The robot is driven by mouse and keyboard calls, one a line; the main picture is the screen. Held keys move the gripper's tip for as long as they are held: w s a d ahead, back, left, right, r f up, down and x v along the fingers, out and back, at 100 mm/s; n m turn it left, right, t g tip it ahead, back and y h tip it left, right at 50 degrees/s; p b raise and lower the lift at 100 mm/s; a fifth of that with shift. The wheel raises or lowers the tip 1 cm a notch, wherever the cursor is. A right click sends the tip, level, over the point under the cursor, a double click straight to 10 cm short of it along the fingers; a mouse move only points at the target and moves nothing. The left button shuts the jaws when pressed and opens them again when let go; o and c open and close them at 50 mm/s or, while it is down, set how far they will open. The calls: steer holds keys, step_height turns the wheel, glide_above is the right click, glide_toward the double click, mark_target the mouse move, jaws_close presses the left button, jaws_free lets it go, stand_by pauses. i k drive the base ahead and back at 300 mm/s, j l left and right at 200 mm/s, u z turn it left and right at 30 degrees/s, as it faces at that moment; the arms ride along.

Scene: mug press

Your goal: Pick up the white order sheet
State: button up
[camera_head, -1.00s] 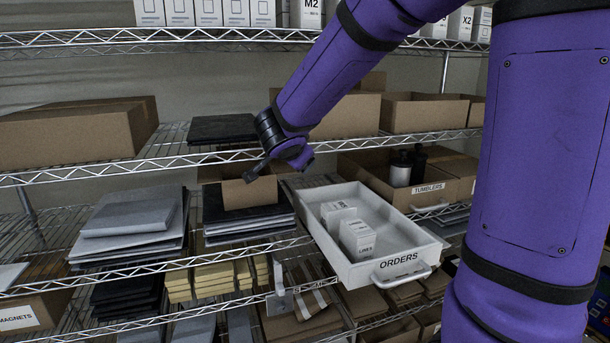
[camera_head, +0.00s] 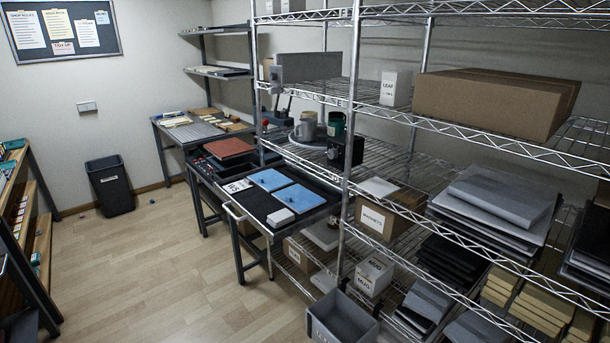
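My gripper is not in view. I cannot tell for sure which thing is the white order sheet. A small white piece with dark print (camera_head: 237,186) lies at the left end of the dark worktable (camera_head: 262,205), beside two blue flat pieces (camera_head: 272,180). A plain white flat piece (camera_head: 378,187) lies on the shelf above the MAGNETS box. Several white printed sheets hang on the dark notice board (camera_head: 62,34) on the back wall.
A wire shelving rack (camera_head: 350,130) fills the right side, with a cardboard box (camera_head: 495,103) and grey stacks. A black waste bin (camera_head: 110,186) stands by the wall.

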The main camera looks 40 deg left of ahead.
mark_target(238, 186)
steer(key=i+u, duration=0.1)
steer(key=u, duration=0.4)
steer(key=i+u, duration=0.15)
steer(key=u, duration=1.25)
